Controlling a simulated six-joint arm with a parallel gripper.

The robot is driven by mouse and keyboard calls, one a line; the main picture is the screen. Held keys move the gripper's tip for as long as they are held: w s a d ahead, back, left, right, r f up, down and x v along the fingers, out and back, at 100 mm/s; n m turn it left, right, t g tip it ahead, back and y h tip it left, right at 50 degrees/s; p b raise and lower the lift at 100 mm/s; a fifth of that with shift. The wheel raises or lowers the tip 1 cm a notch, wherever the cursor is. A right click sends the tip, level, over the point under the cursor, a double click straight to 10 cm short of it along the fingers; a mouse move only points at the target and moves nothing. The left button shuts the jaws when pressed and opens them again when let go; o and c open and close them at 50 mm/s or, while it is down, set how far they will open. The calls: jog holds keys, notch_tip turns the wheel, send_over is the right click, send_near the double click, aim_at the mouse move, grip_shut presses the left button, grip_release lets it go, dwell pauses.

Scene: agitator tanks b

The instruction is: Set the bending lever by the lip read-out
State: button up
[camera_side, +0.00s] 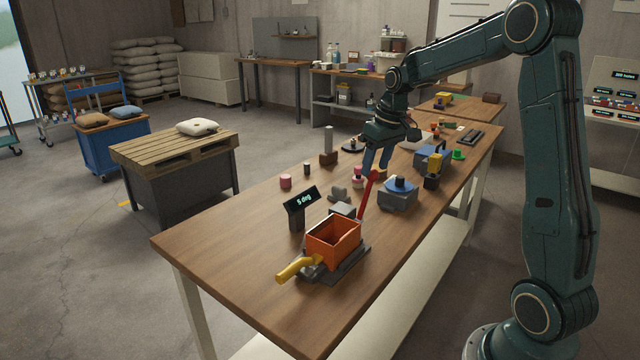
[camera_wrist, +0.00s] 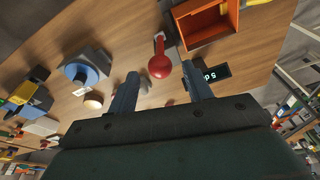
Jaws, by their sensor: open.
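The red lever (camera_side: 367,195) stands nearly upright beside the orange box (camera_side: 333,242), leaning slightly to the right. In the wrist view its round red knob (camera_wrist: 159,66) shows between and just past my fingertips. My gripper (camera_side: 376,163) is open above the lever's top, with the knob partly hidden there in the side view; its two fingers (camera_wrist: 161,86) also show in the wrist view with a gap around the knob's line. I cannot tell whether they touch it. A yellow lip (camera_side: 298,268) sticks out of the box's front. The dark read-out (camera_side: 302,200) shows "5 deg".
A blue-topped grey unit (camera_side: 398,194) stands close to the right of the lever. Small grey blocks (camera_side: 340,193) and pink pieces (camera_side: 286,181) lie to the left. The table's front left (camera_side: 215,240) is clear.

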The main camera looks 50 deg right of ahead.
jog(key=v, duration=0.8)
jog(key=s+a+r+n+t, duration=0.1)
jog(key=s+a, duration=0.3)
jog(key=a, duration=0.4)
jog(key=s+a+r, duration=0.2)
jog(key=s+a, duration=0.2)
jog(key=a, duration=0.3)
jog(key=s+a+f+t, duration=0.1)
jog(key=s+a+f, duration=0.1)
jog(key=s, duration=0.4)
jog(key=s+a+f+n+t, duration=0.1)
jog(key=s+a+f, duration=0.2)
jog(key=s+a, duration=0.2)
jog(key=shift+s+a, duration=0.15)
jog(key=shift+s, duration=0.8)
jog(key=shift+w, duration=0.1)
